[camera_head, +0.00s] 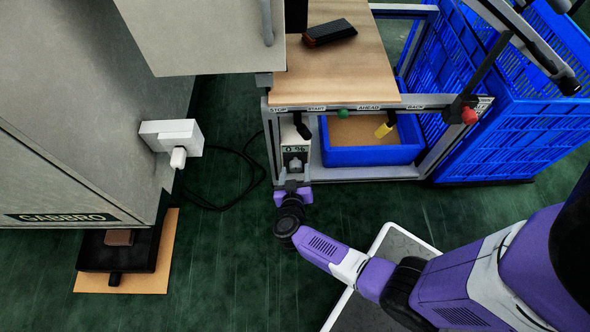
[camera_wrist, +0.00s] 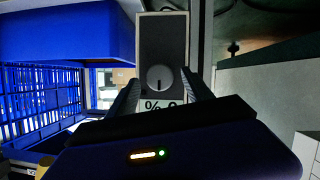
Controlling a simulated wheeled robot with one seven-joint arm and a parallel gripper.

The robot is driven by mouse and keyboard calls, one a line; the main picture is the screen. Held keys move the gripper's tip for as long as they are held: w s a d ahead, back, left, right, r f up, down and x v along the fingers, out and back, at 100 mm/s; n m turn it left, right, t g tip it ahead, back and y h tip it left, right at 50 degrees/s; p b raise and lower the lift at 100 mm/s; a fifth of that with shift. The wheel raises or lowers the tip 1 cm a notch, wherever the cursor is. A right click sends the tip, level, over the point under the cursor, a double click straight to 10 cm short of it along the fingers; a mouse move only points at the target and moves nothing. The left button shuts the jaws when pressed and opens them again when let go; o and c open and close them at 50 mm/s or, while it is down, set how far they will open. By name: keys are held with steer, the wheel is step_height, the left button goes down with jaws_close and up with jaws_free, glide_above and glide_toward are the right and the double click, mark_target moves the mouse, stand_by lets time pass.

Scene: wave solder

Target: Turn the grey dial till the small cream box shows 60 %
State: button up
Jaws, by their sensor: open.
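The small cream box (camera_head: 295,149) hangs on the front of the workbench frame, and its display reads 0 %. The grey dial (camera_head: 295,164) sits below the display. In the wrist view the grey dial (camera_wrist: 159,78) is a round knob with a dark pointer mark, on a dark plate of the cream box (camera_wrist: 162,48); part of the reading shows upside down beside it. My gripper (camera_head: 291,184) is just in front of the box. In the wrist view my gripper (camera_wrist: 160,84) is open, one finger on each side of the dial, with gaps between fingers and knob.
A blue bin (camera_head: 368,156) with a yellow-handled item stands right of the box, under labelled bench controls. Large blue crates (camera_head: 500,130) stand farther right. A grey cabinet (camera_head: 80,120) with a white plug and black cable is at left. Green floor between is mostly clear.

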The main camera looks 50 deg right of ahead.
steer(key=shift+b+x, duration=0.35)
steer(key=shift+x, duration=0.85)
jaws_close()
